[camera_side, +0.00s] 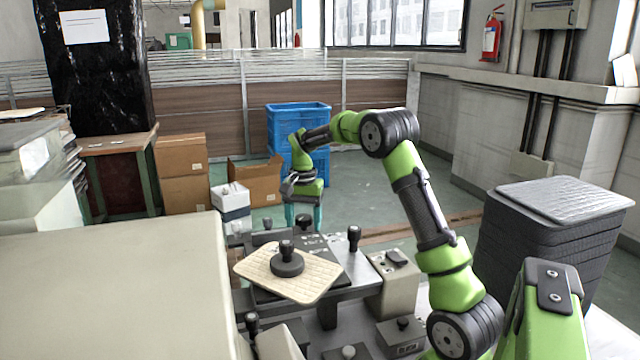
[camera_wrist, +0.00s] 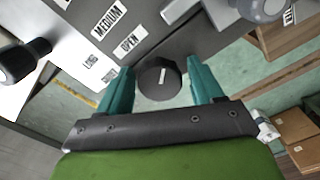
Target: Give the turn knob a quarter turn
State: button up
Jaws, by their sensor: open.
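A round black knob (camera_wrist: 158,82) with a small white mark sits on the grey panel in the wrist view. It is between the two teal fingers of my gripper (camera_wrist: 161,84), with a gap on each side. My gripper is open and empty. In the side view my gripper (camera_side: 304,214) points down at the far edge of the panel. A black knob (camera_side: 304,223) shows just below the fingers there; how far the fingertips reach around it is hard to tell.
Labels reading MEDIUM (camera_wrist: 108,22) and OPEN (camera_wrist: 131,41) lie beside the knob. A black-topped lever (camera_side: 354,238) stands to the right. A quilted cream pad (camera_side: 262,263) with a black knob (camera_side: 287,264) lies in front. A grey box (camera_side: 396,280) is at the right.

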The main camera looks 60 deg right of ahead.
aim_at(304, 217)
jog(key=shift+c, duration=0.2)
jog(key=c, duration=0.9)
jog(key=m, duration=0.4)
jog(key=shift+m, duration=0.3)
jog(key=m, duration=0.3)
jog(key=o, duration=0.9)
jog(key=shift+o, duration=0.2)
jog(key=shift+r, duration=3.55)
